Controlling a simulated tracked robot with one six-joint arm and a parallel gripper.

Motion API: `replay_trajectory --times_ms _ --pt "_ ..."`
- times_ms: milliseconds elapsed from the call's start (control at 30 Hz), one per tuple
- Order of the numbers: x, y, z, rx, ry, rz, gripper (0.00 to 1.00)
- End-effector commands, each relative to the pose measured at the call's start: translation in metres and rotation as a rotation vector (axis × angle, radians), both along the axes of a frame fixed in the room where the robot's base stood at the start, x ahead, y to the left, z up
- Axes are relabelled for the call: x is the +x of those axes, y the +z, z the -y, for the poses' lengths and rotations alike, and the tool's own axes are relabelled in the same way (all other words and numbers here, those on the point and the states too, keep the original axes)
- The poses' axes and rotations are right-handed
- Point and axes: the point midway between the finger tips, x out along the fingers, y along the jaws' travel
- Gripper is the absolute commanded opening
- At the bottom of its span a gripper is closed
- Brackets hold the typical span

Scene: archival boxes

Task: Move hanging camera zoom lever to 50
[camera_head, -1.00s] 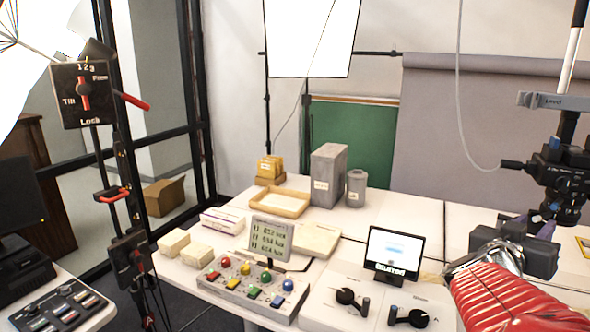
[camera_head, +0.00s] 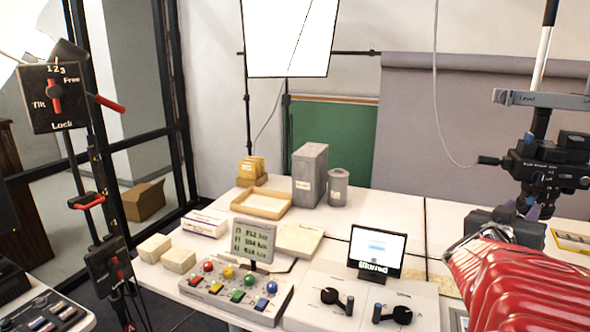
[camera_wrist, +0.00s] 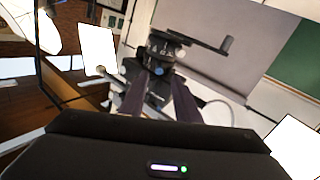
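The hanging camera (camera_head: 548,168) is a black device with dials on a vertical pole at the right of the head view. In the wrist view the camera body (camera_wrist: 163,48) is straight ahead. A dark rod (camera_head: 488,160) sticks out from its left side in the head view; in the wrist view an arm with an upright knob (camera_wrist: 225,44) extends to the right. I cannot tell which part is the zoom lever, and no scale is readable. My gripper (camera_wrist: 161,78) is open, its two dark fingers apart and pointing at the camera. It is just below the camera in the head view (camera_head: 527,203); contact is unclear.
A grey bracket marked "Level" (camera_head: 545,99) crosses the pole above the camera. Below is a white table (camera_head: 420,225) with a small screen (camera_head: 377,250), a button panel (camera_head: 235,291) and grey boxes (camera_head: 309,175). A stand with a tilt lever (camera_head: 55,95) is at the left.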

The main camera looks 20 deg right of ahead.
Motion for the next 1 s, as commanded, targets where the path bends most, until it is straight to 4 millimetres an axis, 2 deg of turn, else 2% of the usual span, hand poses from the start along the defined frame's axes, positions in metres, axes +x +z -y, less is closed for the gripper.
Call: replay_trajectory --times_ms 533,700,1000 --pt "0.007 -0.001 0.067 0.002 0.0 -0.001 0.29" --pt "0.009 0.0 0.075 0.001 0.004 0.0 0.29" --pt "0.012 0.0 0.075 0.001 0.008 0.0 0.29"
